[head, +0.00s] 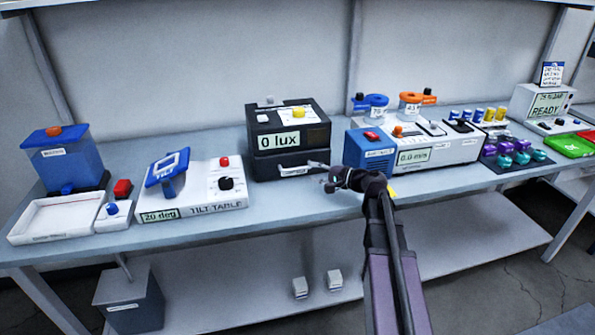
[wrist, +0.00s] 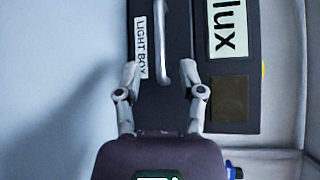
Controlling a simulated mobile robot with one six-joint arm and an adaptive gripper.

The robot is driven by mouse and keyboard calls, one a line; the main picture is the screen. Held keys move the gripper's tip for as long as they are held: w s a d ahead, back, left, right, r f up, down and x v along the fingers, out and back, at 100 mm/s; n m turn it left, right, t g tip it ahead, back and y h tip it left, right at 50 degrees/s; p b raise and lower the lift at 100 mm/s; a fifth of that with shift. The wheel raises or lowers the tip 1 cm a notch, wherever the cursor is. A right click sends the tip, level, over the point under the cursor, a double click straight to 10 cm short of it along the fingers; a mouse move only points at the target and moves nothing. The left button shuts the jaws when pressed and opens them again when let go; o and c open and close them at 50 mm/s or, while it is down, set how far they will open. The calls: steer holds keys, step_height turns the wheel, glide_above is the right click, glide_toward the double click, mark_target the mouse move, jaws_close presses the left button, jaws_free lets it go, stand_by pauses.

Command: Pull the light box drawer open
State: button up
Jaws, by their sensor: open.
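The light box (head: 290,128) is a black box on the bench with a "0 lux" display, a yellow knob on top and a drawer (head: 264,170) along its lower front. The drawer looks closed. Its pale bar handle (head: 297,169) also shows in the wrist view (wrist: 161,62), beside a "LIGHT BOX" label (wrist: 141,46). My gripper (head: 328,178) is at the right end of the drawer front. In the wrist view my gripper (wrist: 161,76) is open, its fingers either side of the handle's near end in the picture; I see no contact.
A white tilt table (head: 205,204) stands to the left on the bench (head: 250,212). A blue and white instrument (head: 437,150) stands close on the right, behind my arm. A narrow strip of bench is bare before the drawer.

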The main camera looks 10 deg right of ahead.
mark_target(300, 169)
steer(key=shift+b+x, duration=0.4)
steer(key=shift+x, duration=2.9)
jaws_close()
